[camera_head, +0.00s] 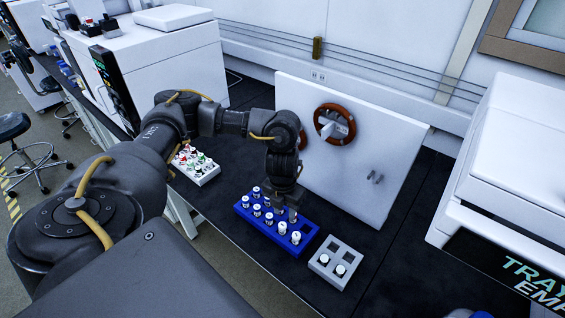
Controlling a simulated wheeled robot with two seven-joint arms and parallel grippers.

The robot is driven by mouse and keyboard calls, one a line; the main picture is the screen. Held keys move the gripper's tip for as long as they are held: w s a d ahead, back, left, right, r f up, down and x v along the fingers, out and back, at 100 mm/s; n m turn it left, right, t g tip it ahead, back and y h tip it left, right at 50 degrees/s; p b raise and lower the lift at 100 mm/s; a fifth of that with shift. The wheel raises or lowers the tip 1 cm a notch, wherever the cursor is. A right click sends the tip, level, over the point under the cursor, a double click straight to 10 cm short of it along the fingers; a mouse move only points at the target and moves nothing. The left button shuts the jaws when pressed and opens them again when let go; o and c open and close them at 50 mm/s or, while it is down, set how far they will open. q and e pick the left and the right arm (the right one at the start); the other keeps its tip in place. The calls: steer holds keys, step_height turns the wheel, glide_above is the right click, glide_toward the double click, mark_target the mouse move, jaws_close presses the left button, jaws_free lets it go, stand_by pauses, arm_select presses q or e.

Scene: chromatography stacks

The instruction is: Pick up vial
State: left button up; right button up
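Several white-capped vials (257,210) stand in a blue rack (246,219) on the black bench, near the middle of the view. My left gripper (285,211) points down over the right part of this rack, with its fingertips down among the vials. The fingers are small and dark, so I cannot tell whether they are open or closed on a vial. They hide part of the rack's far side. My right gripper is not in view.
A small grey rack (323,265) with two vials stands right of the blue rack. A white rack (206,174) of vials with coloured caps is at the left, partly behind my arm. A white panel (350,165) leans behind. A white instrument (510,170) stands right.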

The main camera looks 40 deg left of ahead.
mark_target(282, 225)
arm_select(q)
steer(key=shift+a+f+b, duration=0.15)
steer(key=shift+a+f, duration=0.05)
steer(key=shift+f, duration=0.8)
steer(key=shift+a+f+b, duration=0.15)
steer(key=shift+f+b, duration=0.05)
steer(key=shift+f, duration=0.75)
steer(key=shift+a+f+b, duration=0.15)
steer(key=shift+a+f, duration=0.05)
steer(key=shift+f, duration=0.8)
steer(key=f, duration=0.4)
steer(key=shift+w+f, duration=0.2)
steer(key=c, duration=0.8)
